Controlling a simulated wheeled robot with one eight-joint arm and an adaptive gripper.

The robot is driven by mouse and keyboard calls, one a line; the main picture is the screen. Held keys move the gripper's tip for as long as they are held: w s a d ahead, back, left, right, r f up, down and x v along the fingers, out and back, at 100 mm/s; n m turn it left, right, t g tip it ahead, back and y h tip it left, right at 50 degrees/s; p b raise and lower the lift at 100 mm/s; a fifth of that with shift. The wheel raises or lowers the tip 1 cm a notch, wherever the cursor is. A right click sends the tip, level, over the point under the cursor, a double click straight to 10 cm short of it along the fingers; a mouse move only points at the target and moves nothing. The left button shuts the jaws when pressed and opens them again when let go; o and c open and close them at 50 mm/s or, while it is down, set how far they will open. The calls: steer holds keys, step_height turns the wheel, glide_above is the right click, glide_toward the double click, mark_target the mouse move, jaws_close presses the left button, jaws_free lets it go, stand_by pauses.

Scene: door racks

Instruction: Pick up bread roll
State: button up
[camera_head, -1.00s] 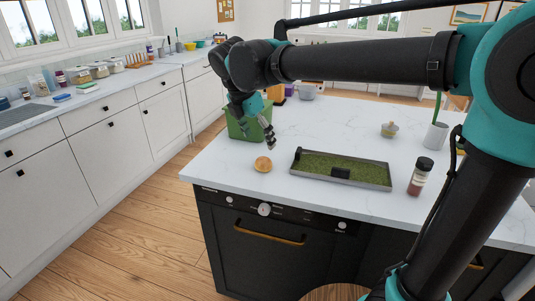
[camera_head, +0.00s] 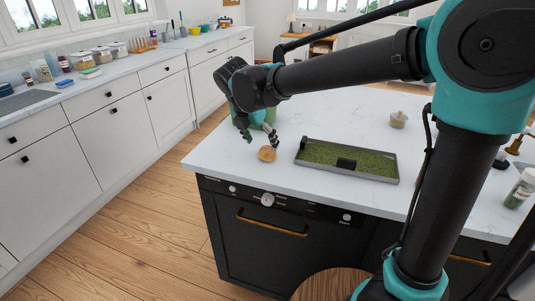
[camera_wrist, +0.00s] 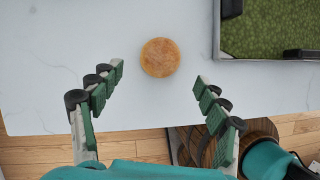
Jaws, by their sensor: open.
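The bread roll (camera_head: 267,154) is round and golden brown and lies on the white island top near its front edge. In the wrist view the roll (camera_wrist: 160,57) sits centred, beyond the tips of the open fingers. My gripper (camera_wrist: 158,72) is open and empty, with one finger to each side of the roll's line. In the head view my gripper (camera_head: 261,139) points down just behind the roll. I cannot tell its exact height above the top.
A grey tray with a green grassy mat (camera_head: 347,160) lies close to the right of the roll; its corner also shows in the wrist view (camera_wrist: 268,57). A small lidded jar (camera_head: 398,119) stands further back. The counter left of the roll is clear.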

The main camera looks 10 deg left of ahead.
mark_target(265, 150)
steer(key=shift+x, duration=2.75)
steer(key=c, duration=0.9)
